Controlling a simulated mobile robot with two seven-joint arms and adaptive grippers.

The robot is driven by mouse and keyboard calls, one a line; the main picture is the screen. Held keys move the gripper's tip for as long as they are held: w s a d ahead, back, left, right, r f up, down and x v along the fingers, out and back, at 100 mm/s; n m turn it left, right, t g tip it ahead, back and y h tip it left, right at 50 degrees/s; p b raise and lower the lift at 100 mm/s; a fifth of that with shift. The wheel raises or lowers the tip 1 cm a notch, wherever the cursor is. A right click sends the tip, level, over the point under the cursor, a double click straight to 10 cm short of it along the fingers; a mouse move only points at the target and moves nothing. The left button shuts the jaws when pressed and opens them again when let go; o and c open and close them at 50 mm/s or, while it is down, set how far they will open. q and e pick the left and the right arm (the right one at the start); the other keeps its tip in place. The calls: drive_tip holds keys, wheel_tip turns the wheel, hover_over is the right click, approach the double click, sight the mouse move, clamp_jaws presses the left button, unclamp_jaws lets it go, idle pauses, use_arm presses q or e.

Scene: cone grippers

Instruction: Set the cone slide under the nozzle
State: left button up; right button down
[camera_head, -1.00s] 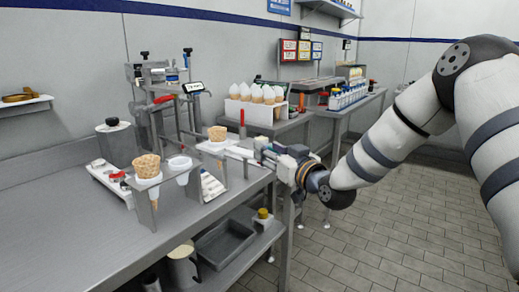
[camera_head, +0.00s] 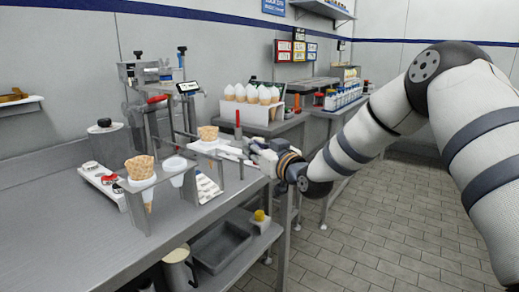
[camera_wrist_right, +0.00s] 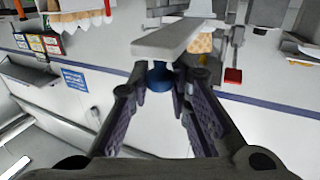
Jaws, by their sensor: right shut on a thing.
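The cone slide (camera_head: 222,150) is a pale flat plate with a waffle cone (camera_head: 208,133) standing in it, at the right side of the dispensing machine (camera_head: 165,85). In the right wrist view the slide (camera_wrist_right: 170,40) and part of the cone (camera_wrist_right: 200,42) show beyond the fingers. My right gripper (camera_head: 251,148) is at the slide's outer end and shut on it; a blue round part shows between the fingers in the wrist view (camera_wrist_right: 163,84). The nozzle itself is too small to make out clearly. My left gripper is not in view.
A cone stand (camera_head: 138,200) holding a waffle cone (camera_head: 140,168) is at the front of the steel counter (camera_head: 60,235). A white rack (camera_head: 245,112) with several white-topped cones and a red upright (camera_head: 238,124) stand behind my gripper. The counter's left part is clear.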

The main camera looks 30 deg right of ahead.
sight(236, 150)
drive_tip(key=w, duration=0.1)
drive_tip(key=w+a, duration=0.1)
drive_tip(key=w, duration=0.1)
drive_tip(key=w+a+b, duration=0.1)
drive_tip(key=w, duration=0.1)
drive_tip(key=shift+w+a+f, duration=0.1)
drive_tip(key=shift+w+f, duration=0.05)
drive_tip(key=shift+f, duration=0.2)
drive_tip(key=shift+w+a+r, duration=0.15)
drive_tip(key=shift+w+r, duration=0.05)
drive_tip(key=shift+w, duration=0.1)
drive_tip(key=c, duration=1.5)
unclamp_jaws()
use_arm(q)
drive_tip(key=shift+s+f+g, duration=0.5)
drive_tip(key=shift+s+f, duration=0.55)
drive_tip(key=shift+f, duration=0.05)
use_arm(e)
drive_tip(key=shift+r, duration=0.1)
drive_tip(key=s, duration=1.2)
drive_tip(key=shift+r, duration=0.1)
